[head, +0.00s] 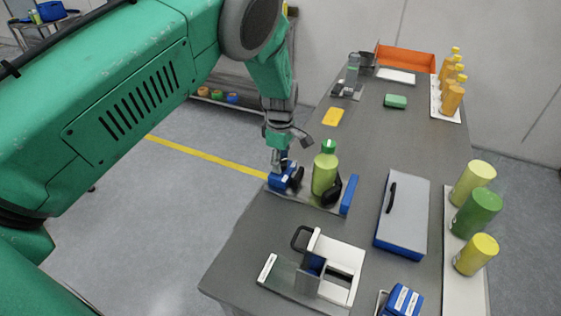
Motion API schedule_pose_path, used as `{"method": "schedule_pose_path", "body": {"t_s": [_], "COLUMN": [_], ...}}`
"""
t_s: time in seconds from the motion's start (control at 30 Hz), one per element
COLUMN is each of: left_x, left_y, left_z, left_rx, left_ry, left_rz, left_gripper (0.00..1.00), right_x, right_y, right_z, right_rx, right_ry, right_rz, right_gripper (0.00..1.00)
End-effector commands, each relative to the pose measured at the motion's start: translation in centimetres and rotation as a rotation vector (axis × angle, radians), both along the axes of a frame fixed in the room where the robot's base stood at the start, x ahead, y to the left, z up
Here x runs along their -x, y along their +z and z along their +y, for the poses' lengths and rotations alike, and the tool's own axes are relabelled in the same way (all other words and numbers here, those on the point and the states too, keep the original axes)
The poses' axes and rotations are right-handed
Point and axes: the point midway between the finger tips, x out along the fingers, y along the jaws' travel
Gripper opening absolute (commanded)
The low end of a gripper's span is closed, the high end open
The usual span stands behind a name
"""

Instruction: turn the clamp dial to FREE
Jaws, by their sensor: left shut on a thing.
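My left gripper (279,160) reaches down from above and is shut on the clamp dial, which the fingers mostly hide. The dial's marks are too small to read. Under the fingers is the blue block (284,178) of the clamp, at the left end of a grey base plate. A light green bottle (323,175) with a darker green cap stands upright on the plate, just right of the block. Black pads sit on both sides of the bottle; I cannot tell whether they touch it. A blue upright plate (349,194) closes the right end. My right gripper is out of view.
A white and grey fixture with a black handle (301,238) stands in front. A grey-lidded blue box (404,213) lies to the right. Green and yellow cylinders (476,212) line the right edge. A yellow block (333,117) lies behind; the bench around it is clear.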

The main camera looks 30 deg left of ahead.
Motion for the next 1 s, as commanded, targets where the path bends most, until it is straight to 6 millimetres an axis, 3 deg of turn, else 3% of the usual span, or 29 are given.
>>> {"method": "schedule_pose_path", "body": {"t_s": [0.1,0.13,0.2,0.57,0.67,1.0], "left_x": [0.2,0.2,0.2,0.1,0.0,-0.1], "left_y": [-0.3,-0.3,-0.3,0.4,1.6,8.6], "left_z": [-0.3,-0.3,-0.3,-0.1,-0.1,-0.2], "left_rx": [0.004,0.004,0.004,0.001,0.001,0.0], "left_ry": [0.0,0.0,0.0,-0.001,-0.001,-0.002], "left_rz": [0.005,0.005,0.004,-0.001,-0.004,-0.002], "left_gripper": [0.03,0.36,0.52,0.52,0.52,0.52], "right_x": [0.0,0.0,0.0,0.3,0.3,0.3], "right_y": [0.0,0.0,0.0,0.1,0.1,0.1], "right_z": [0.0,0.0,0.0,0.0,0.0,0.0], "right_rx": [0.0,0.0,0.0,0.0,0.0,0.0], "right_ry": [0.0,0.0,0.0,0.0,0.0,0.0], "right_rz": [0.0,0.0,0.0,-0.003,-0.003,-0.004], "right_gripper": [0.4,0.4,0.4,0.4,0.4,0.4]}}
